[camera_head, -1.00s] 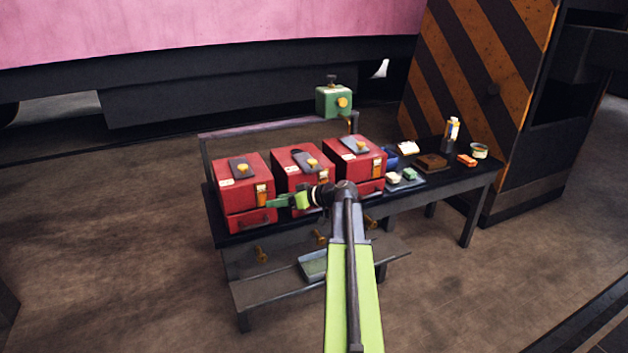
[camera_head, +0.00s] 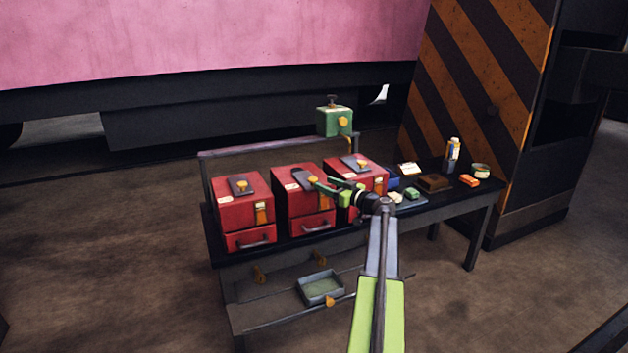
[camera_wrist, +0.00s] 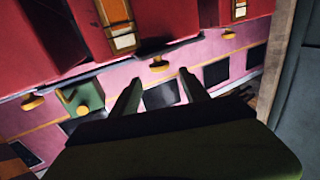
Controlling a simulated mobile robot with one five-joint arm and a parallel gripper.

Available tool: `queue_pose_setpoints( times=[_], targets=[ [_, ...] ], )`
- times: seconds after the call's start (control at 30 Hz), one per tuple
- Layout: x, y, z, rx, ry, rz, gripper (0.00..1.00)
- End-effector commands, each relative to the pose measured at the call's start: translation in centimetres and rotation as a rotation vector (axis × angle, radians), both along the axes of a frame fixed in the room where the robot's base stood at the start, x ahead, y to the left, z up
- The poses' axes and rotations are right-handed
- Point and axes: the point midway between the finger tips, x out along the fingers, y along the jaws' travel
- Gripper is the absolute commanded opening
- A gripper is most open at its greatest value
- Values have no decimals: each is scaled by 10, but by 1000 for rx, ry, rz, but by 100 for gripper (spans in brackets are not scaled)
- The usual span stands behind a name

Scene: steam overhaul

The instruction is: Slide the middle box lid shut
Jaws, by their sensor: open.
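The middle red box (camera_head: 290,205) stands on the dark bench between two similar red boxes. On its top is a dark grey lid plate (camera_head: 303,175) with an orange knob (camera_head: 312,180). How far the lid stands open is too small to tell. My gripper (camera_head: 322,182) is open, at the right side of the middle box's top, with its fingertips close to the knob. I cannot tell whether they touch it. In the wrist view my gripper's two fingers (camera_wrist: 160,80) are spread with nothing between them. A red box front with an orange latch (camera_wrist: 118,22) shows above them.
The left red box (camera_head: 242,212) and right red box (camera_head: 342,180) flank the middle one. A green box (camera_head: 333,122) is behind them. Small items, including a brown block (camera_head: 433,183) and an orange piece (camera_head: 469,181), lie on the bench's right part. A grey tray (camera_head: 320,288) is below.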

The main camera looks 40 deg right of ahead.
Motion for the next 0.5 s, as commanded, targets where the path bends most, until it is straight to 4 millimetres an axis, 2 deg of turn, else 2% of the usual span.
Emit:
queue_pose_setpoints(
  times=[0.03, 0.1, 0.23, 0.33, 0.5],
  targets=[
    [15, -1, 0, 0, 0, 2, 53],
    [31, -1, 0, 0, 0, 2, 53],
    [54, -1, 0, 0, 0, 2, 53],
    [65, -1, 0, 0, 0, 0, 53],
    [70, 0, 0, 0, 0, -1, 53]
  ],
)
